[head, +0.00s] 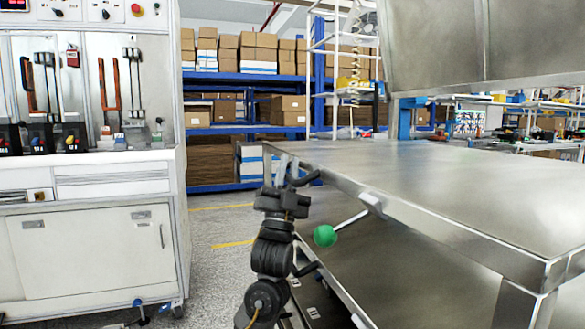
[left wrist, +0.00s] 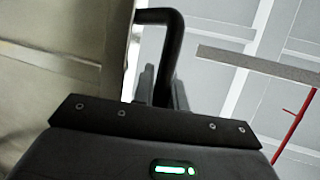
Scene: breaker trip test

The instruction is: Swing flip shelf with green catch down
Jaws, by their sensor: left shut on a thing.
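The steel flip shelf (head: 440,185) stands out roughly level at the right in the head view. The green catch (head: 325,236) is a round green knob on a thin metal rod below the shelf's near left edge. My left gripper (head: 291,184) is at the shelf's far left corner, up and left of the green knob and apart from it. It is shut on a black bar handle (left wrist: 173,45), whose bend shows above the fingers in the left wrist view. My right gripper is not in view.
A white test cabinet (head: 95,240) with breakers and levers stands at the left. Blue racks (head: 228,78) with cardboard boxes are at the back. A steel panel (head: 480,40) hangs above the shelf. Clear floor (head: 215,235) lies between cabinet and shelf.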

